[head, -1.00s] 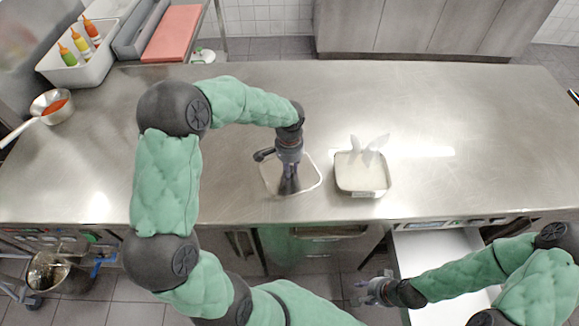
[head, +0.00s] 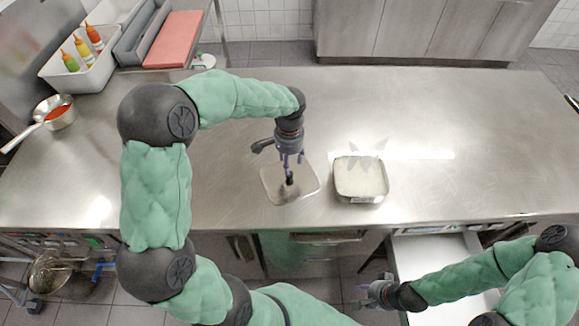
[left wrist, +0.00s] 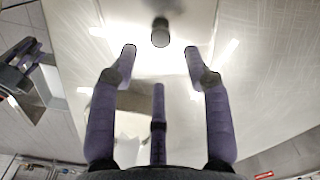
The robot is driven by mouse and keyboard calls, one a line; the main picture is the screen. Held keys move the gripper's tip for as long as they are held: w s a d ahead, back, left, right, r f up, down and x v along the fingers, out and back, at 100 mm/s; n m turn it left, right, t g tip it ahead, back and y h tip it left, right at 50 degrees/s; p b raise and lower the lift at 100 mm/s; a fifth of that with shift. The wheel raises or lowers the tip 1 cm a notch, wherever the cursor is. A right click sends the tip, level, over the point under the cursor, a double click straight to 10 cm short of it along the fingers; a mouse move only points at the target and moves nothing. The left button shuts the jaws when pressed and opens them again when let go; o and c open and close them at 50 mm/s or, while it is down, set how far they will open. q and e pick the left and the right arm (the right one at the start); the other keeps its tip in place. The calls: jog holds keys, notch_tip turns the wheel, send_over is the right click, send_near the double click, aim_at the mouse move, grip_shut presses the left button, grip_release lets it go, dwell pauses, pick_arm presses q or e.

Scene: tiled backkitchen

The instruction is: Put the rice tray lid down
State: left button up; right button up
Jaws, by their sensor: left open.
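The rice tray lid (head: 275,192) lies on the counter to the left of the rice tray, a pale clear panel with a dark knob in its middle. My left gripper (head: 291,163) is open just above the knob. In the left wrist view, the knob (left wrist: 160,32) shows just beyond the spread fingers of the left gripper (left wrist: 160,52), which do not hold it. The rice tray (head: 361,180) stands uncovered with white rice in it. My right gripper (head: 373,291) hangs low in front of the counter near an open drawer; its finger opening is unclear.
The steel counter (head: 460,130) is clear to the right and behind. A pan with red sauce (head: 58,116) and a white bin with bottles (head: 88,70) are at the left. The open drawer (head: 440,250) sticks out in front.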

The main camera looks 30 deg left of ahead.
pick_arm(q)
jog(key=shift+r+p, duration=0.35)
jog(key=shift+r, duration=2.3)
